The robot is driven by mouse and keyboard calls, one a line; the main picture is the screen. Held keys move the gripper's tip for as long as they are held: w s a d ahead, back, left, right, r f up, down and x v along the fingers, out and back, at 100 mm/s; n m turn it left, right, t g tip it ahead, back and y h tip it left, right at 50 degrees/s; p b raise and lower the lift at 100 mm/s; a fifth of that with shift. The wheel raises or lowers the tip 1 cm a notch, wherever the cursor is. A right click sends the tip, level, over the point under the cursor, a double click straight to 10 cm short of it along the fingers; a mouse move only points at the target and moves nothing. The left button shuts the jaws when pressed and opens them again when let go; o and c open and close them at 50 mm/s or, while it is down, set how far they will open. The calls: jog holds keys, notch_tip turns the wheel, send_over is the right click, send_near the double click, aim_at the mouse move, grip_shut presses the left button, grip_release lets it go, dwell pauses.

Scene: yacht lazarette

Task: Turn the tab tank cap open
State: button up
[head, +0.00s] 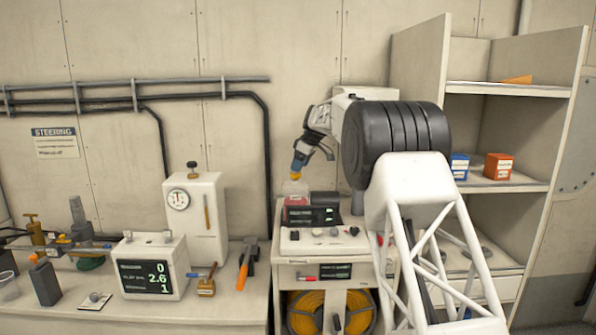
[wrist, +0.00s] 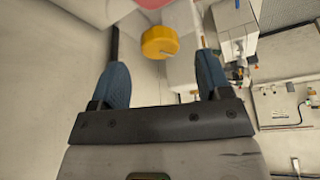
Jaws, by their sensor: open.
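The tank cap is a yellow round knob (wrist: 159,42) in the upper middle of the wrist view, with a small pale mark on its face. In the head view the yellow cap (head: 296,176) sits on top of a small pale tank with red lower down (head: 295,188), on the white console. My gripper (head: 312,163) is just above the cap, tilted down. In the wrist view my gripper (wrist: 162,60) is open, its blue fingers spread to either side of the cap's line. I see no clear contact. The arm hides part of the console in the head view.
The white console (head: 340,240) carries a dark display (head: 312,215) and small knobs. A shelf unit (head: 500,188) holding blue and orange boxes stands on the right. The left bench (head: 220,310) carries a gauge box (head: 190,215), a readout box (head: 150,265) and tools. Pipes run along the wall.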

jog(key=shift+v, duration=2.2)
jog(key=shift+s, duration=0.1)
jog(key=s+d+r+m+h, duration=0.1)
jog(key=s+d+r+m, duration=0.15)
jog(key=s, duration=1.05)
jog(key=s+d+r+m+h, duration=0.1)
jog(key=s+d+m, duration=0.15)
jog(key=s, duration=0.95)
jog(key=s+d+r+m, duration=0.15)
jog(key=s+d, duration=0.25)
jog(key=s, duration=0.9)
jog(key=s+d+f+m, duration=0.1)
jog(key=s+f, duration=0.5)
jog(key=s, duration=0.7)
jog(key=s+d+f+m+h, duration=0.1)
jog(key=s+f+m, duration=0.3)
jog(key=s, duration=0.9)
jog(key=s+d+f+m+h, duration=0.1)
jog(key=s+d+f+m, duration=0.1)
jog(key=s+f, duration=0.5)
jog(key=s, duration=0.6)
jog(key=shift+d+f+t, duration=0.25)
jog(key=shift+f+t, duration=0.05)
jog(key=shift+t, duration=0.1)
